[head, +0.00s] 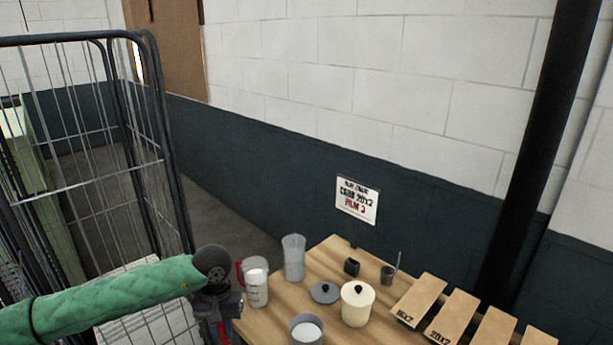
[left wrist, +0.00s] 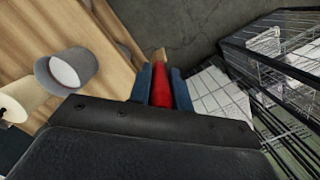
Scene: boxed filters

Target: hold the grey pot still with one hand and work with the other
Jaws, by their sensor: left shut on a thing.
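The grey pot (head: 306,322) stands open at the table's near edge with white contents; its lower part is cut off by the frame. It also shows in the left wrist view (left wrist: 66,72), left of my fingers. A grey lid with a black knob (head: 325,292) lies behind it. My left gripper (head: 222,322) is at the table's left edge, apart from the pot. It is shut on a red thing (left wrist: 160,90), held between its blue fingers, with a tan tip beyond. What the red thing is, I cannot tell. My right gripper is out of view.
On the wooden table (head: 330,255) stand a red-handled jug (head: 256,290), a clear beaker (head: 293,258), a cream lidded pot (head: 357,303), a black box (head: 352,267) and a dark cup (head: 387,275). Labelled boards (head: 420,298) are at right. A wire cage (head: 90,185) stands left.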

